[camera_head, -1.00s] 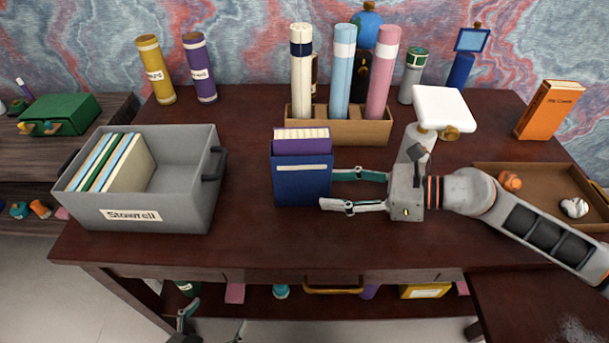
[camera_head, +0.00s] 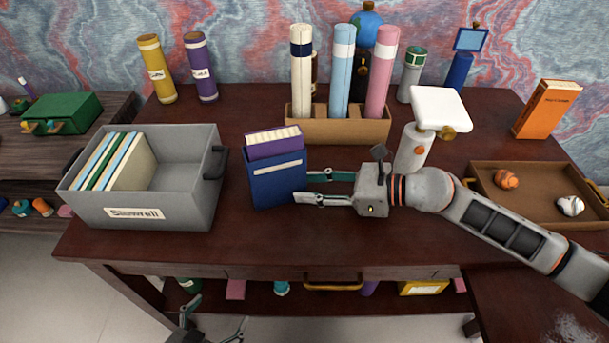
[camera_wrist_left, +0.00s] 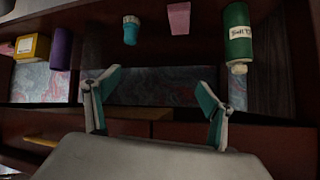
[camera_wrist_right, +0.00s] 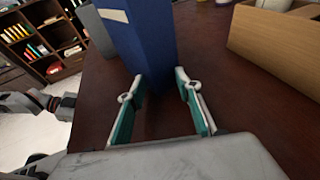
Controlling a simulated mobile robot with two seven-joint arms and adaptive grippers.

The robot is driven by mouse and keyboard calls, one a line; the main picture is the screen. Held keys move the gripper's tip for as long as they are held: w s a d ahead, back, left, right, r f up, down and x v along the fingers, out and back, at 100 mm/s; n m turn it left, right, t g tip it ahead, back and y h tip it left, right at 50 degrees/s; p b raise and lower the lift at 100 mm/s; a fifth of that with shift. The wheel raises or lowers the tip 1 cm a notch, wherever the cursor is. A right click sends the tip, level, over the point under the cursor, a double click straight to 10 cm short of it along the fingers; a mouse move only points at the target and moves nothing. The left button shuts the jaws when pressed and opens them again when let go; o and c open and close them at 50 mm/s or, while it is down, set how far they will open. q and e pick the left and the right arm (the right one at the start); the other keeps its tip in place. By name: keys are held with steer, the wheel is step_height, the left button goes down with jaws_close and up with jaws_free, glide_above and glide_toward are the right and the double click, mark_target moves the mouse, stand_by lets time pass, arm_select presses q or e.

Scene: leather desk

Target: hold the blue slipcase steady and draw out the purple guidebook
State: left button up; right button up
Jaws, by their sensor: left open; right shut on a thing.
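The blue slipcase (camera_head: 278,185) stands on the desk in the middle of the head view, turned a little. The purple guidebook (camera_head: 275,149) sits inside it, with its top and pale page edges showing above the slipcase. My right gripper (camera_head: 304,187) reaches in from the right and is shut on the slipcase's near right edge. In the right wrist view the slipcase (camera_wrist_right: 148,40) is between the fingertips. My left gripper (camera_head: 212,322) is low in front of the desk, below its top. In the left wrist view its fingers (camera_wrist_left: 161,80) are apart and empty.
A grey bin (camera_head: 190,190) holding several books stands left of the slipcase. A wooden holder (camera_head: 345,132) with rolled tubes stands behind. A white-topped dispenser (camera_head: 412,150) and a brown tray (camera_head: 540,200) are right. The desk front (camera_head: 240,240) is clear.

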jaws_close()
steer(key=o, duration=1)
jaws_free()
